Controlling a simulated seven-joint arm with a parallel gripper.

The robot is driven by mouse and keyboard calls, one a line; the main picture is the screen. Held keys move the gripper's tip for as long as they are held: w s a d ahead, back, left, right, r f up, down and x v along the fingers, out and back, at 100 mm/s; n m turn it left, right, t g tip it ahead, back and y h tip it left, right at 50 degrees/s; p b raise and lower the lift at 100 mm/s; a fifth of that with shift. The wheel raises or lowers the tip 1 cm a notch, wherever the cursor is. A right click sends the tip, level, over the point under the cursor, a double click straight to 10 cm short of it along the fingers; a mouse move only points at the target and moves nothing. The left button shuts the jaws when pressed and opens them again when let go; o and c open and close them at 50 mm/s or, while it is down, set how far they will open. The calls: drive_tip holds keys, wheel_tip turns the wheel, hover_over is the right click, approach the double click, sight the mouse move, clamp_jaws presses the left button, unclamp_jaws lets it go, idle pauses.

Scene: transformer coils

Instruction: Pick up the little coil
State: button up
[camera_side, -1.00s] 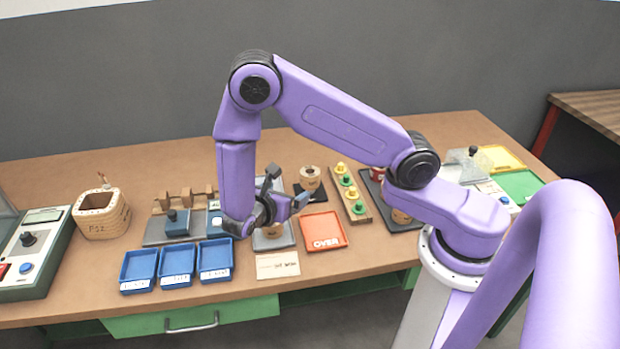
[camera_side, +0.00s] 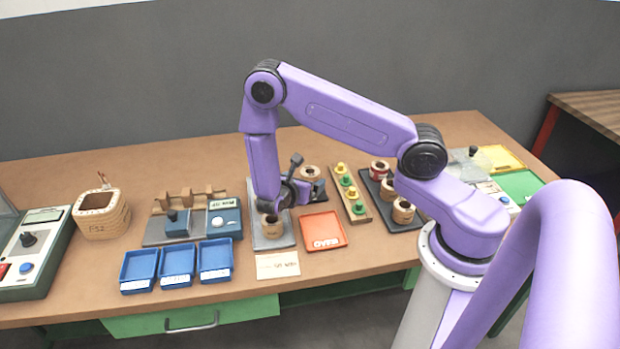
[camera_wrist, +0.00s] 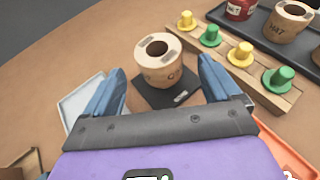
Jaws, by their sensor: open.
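A small tan coil (camera_side: 309,173) with a dark centre hole stands upright on a black square pad. In the wrist view this coil (camera_wrist: 158,62) is ahead, between my two blue fingers. My gripper (camera_wrist: 162,72) is open and empty, with one finger on each side of the coil's line and a gap to it. In the side view my gripper (camera_side: 306,177) is low over the table, just left of that coil. I cannot tell by size which coil is smallest.
A wooden strip (camera_side: 351,195) with yellow and green pegs stands right of the pad. Beyond it, a dark tray (camera_side: 412,224) holds several coils. A red tray (camera_side: 323,231) lies in front. Blue bins (camera_side: 177,265) and a large square coil (camera_side: 101,213) are left.

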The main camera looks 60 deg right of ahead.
sight(308, 176)
drive_tip(key=x, duration=0.5)
drive_tip(key=shift+r, duration=0.2)
drive_tip(key=shift+c, duration=0.3)
drive_tip(key=c, duration=1.2)
drive_tip(key=shift+r, duration=0.1)
